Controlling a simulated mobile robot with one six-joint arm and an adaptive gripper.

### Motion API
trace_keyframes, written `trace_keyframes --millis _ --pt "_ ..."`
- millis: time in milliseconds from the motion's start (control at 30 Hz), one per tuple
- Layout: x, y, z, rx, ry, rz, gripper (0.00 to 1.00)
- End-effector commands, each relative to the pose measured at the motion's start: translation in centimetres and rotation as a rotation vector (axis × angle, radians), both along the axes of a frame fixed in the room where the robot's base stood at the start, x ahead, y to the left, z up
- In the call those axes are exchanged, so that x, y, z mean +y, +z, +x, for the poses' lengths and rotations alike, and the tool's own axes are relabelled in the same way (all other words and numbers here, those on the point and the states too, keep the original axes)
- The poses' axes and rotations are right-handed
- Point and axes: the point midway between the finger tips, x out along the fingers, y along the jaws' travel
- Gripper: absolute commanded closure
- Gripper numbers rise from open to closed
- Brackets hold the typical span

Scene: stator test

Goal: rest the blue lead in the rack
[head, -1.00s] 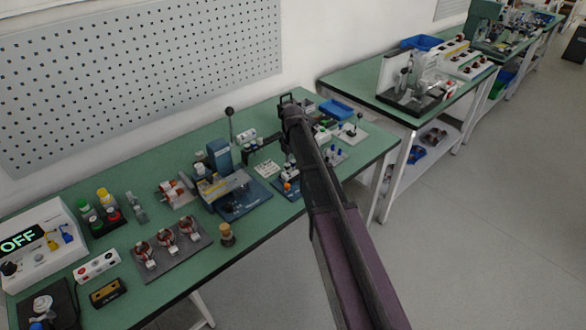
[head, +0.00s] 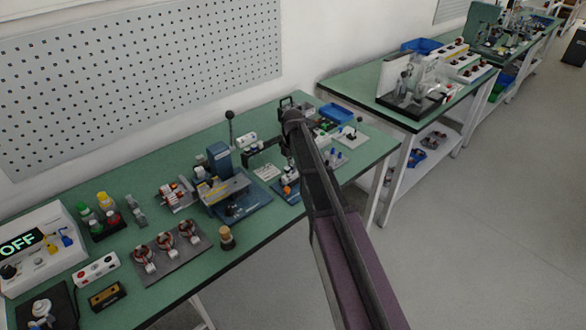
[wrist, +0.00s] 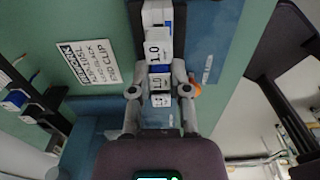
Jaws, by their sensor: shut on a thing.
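My gripper (wrist: 160,92) points down in the wrist view, its two fingers closed on a white block with blue bands and dark print (wrist: 160,82). I cannot tell whether this block belongs to the blue lead. In the head view my arm reaches over the bench, and the fingertips cannot be made out. A small blue plug (head: 66,241) shows at the meter box (head: 40,255), beside a yellow one. I cannot tell which object is the rack; a dark stand with green, yellow and red pieces (head: 104,216) is at the left.
A blue-based machine (head: 235,195) stands left of my arm, with a printed card (head: 267,172) beside it, also in the wrist view (wrist: 88,62). A plate with several copper coils (head: 170,260) lies at the front left. A blue bin (head: 336,112) is behind. Bare green bench shows between.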

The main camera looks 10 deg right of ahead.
Motion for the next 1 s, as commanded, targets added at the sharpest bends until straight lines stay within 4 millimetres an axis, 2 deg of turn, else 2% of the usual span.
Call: trace_keyframes --millis 1000 --pt "0.0 4.1 0.0 0.000 0.000 0.000 1.00"
